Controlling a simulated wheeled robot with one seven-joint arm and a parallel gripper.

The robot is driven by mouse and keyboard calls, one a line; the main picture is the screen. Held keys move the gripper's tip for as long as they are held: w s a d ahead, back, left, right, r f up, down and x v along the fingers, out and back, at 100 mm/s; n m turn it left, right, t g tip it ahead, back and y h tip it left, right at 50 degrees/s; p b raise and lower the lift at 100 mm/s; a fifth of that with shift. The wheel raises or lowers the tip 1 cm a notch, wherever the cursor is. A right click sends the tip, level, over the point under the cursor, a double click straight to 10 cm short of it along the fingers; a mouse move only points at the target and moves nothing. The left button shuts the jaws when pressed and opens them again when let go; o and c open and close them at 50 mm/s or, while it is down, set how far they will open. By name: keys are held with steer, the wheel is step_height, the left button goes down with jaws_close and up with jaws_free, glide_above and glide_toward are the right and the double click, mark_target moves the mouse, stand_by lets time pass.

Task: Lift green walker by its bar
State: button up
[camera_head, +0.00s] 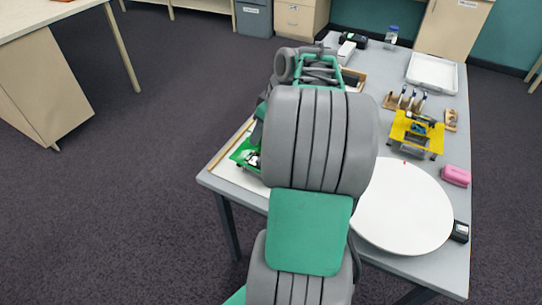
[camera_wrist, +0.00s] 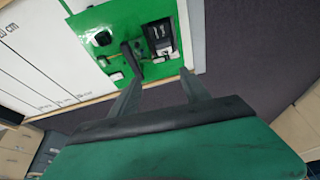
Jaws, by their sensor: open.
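The green walker (camera_wrist: 112,35) shows in the wrist view as a flat green body with a black and white part and dark fittings on top. In the head view only its left part (camera_head: 243,154) shows at the table's left edge; my arm hides the rest. My gripper (camera_wrist: 160,76) is open in the wrist view, its two fingers pointing towards the walker's near edge. A dark upright piece on the walker stands close to the left finger; I cannot tell whether they touch or whether this piece is the bar.
The walker is over a white marked board (camera_wrist: 40,65) on the grey table (camera_head: 452,180). A large white disc (camera_head: 405,208), a yellow stand (camera_head: 403,137), a pink block (camera_head: 455,175) and a white tray (camera_head: 433,73) occupy the table. Floor left of the table is clear.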

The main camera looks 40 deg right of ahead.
steer(key=d, duration=0.1)
steer(key=s+d+f, duration=0.1)
steer(key=d, duration=0.2)
steer(key=shift+s+d+f, duration=0.2)
steer(key=shift+d+f, duration=0.05)
steer(key=shift+f, duration=0.1)
steer(key=x, duration=0.7)
steer(key=shift+w, duration=0.25)
steer(key=shift+c, duration=0.4)
steer(key=shift+d+r, duration=0.1)
jaws_close()
